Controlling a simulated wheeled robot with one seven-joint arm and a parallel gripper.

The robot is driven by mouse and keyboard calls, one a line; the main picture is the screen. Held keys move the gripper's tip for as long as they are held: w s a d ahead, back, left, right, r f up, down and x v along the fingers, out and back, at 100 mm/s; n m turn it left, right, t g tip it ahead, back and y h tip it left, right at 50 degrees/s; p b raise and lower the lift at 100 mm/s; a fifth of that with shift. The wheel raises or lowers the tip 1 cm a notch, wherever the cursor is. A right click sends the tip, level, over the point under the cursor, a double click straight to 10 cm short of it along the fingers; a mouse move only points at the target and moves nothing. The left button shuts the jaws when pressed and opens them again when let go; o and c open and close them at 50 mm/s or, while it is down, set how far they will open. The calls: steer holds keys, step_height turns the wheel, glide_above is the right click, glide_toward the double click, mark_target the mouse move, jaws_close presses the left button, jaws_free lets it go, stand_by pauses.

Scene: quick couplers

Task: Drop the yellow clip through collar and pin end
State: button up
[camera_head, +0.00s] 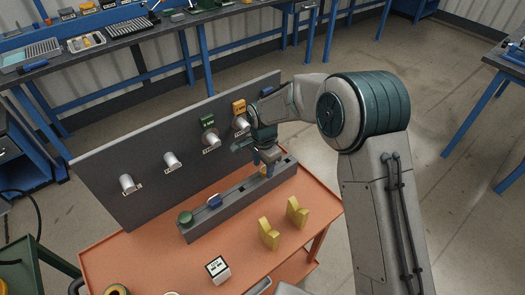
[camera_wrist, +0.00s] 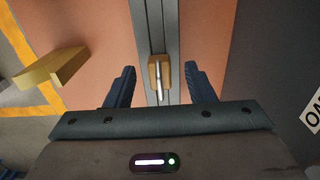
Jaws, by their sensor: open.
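Two yellow clips stand on the orange table in front of the dark rail, one nearer (camera_head: 268,235) and one further right (camera_head: 297,212). One yellow clip (camera_wrist: 48,72) shows at the left in the wrist view, apart from my fingers. On the panel, a green collar (camera_head: 208,122) and an orange collar (camera_head: 239,107) sit above pale pins (camera_head: 211,141). My gripper (camera_wrist: 160,85) is open above the rail's far end. Between its fingers in the wrist view is a tan block with a metal pin (camera_wrist: 159,75), not visibly gripped. My arm hides part of the panel's right end.
The grey panel (camera_head: 110,190) stands along the table's back, with more pins (camera_head: 171,161) at left. The dark rail (camera_head: 232,205) holds a green round piece (camera_head: 185,217) and a blue piece (camera_head: 214,201). A white labelled block (camera_head: 217,269) stands at the table's front. The orange table's (camera_head: 160,255) middle is clear.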

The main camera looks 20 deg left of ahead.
steer(key=shift+f, duration=1.1)
jaws_close()
steer(key=shift+r+p, duration=1.65)
steer(key=shift+r, duration=2.15)
steer(key=shift+r, duration=0.1)
steer(key=shift+r+p, duration=0.9)
steer(key=shift+r, duration=1.1)
